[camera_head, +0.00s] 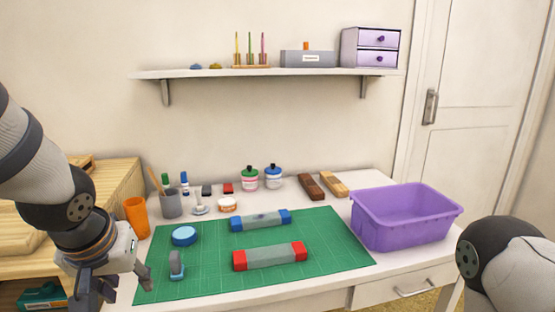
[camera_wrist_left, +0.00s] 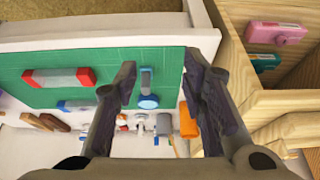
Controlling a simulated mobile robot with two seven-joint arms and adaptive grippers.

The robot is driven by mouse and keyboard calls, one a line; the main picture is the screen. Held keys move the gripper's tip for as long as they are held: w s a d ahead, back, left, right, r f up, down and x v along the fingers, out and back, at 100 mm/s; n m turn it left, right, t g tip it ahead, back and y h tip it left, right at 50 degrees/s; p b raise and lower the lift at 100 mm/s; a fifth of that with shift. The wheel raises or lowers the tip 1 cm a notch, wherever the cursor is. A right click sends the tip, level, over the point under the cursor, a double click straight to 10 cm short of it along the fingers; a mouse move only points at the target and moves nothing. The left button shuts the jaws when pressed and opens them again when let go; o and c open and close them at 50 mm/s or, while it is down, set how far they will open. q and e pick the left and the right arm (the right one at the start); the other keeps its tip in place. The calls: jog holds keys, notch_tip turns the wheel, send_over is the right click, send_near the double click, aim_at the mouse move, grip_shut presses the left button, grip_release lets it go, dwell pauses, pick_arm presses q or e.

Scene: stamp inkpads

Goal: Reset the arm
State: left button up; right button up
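My left gripper (camera_head: 117,285) hangs at the lower left, left of the green mat (camera_head: 320,238), at the table's front edge. In the left wrist view its two fingers (camera_wrist_left: 163,88) are spread wide with nothing held between them. A small grey and blue stamp (camera_head: 177,265) stands on the mat just right of the gripper. It also shows between the fingers in the left wrist view (camera_wrist_left: 146,78), farther down. My right arm (camera_head: 500,262) enters at the lower right, but its gripper is out of view.
A grey block with blue ends (camera_head: 261,220), one with red ends (camera_head: 270,257) and a round blue piece (camera_head: 185,236) lie on the mat. An orange cup (camera_head: 137,217) and grey pen cup (camera_head: 171,204) stand behind the gripper. A purple bin (camera_head: 405,221) stands right.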

pick_arm(q)
jog(key=s+d+f+m+g+h, duration=0.1)
jog(key=s+f+g, duration=0.1)
jog(key=s+f, duration=0.5)
jog(key=s+d+f+g+h, duration=0.1)
jog(key=s+d+f, duration=0.15)
jog(key=f, duration=0.85)
jog(key=s+f+g, duration=0.1)
jog(key=s+f, duration=0.2)
jog(key=s, duration=0.4)
jog(key=s+a+f+g, duration=0.1)
jog(key=s+f, duration=0.3)
jog(key=s, duration=0.3)
jog(key=s+f+m, duration=0.1)
jog(key=s+f, duration=0.2)
jog(key=s, duration=0.4)
jog(key=shift+a+f+g+y, duration=0.2)
jog(key=shift+f+g+y, duration=0.05)
jog(key=shift+g+y, duration=0.15)
